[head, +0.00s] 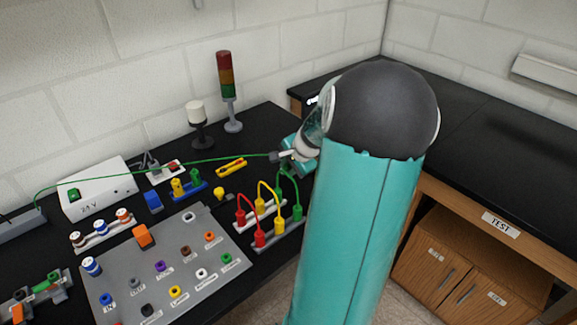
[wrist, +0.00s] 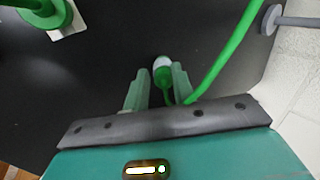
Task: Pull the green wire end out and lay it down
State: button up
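A long green wire (head: 150,169) rises from the left side of the bench and runs taut-looking through the air to my gripper (head: 279,157), above the black bench top. In the wrist view the green wire end (wrist: 162,68), with a pale collar, sits between the two fingertips of my gripper (wrist: 160,85), which appear to be closed on its sides. The wire (wrist: 230,50) bends back beside the right finger and runs to the upper right. In the head view my arm hides part of the area around the gripper.
Red, yellow and green jumper leads (head: 262,195) stand below my gripper. A grey panel of labelled sockets (head: 190,270), a white 24 V box (head: 97,187), a stack light (head: 227,85) and a white-topped post (head: 198,120) are around. Bare black bench (head: 265,125) shows behind.

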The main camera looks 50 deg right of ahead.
jog(key=o, duration=0.4)
jog(key=shift+a+f, duration=0.2)
jog(key=shift+f, duration=0.25)
jog(key=shift+r, duration=0.1)
jog(key=shift+s+r, duration=0.25)
jog(key=shift+r, duration=0.25)
jog(key=v, duration=1.3)
jog(key=shift+d, duration=0.1)
jog(key=shift+w, duration=0.1)
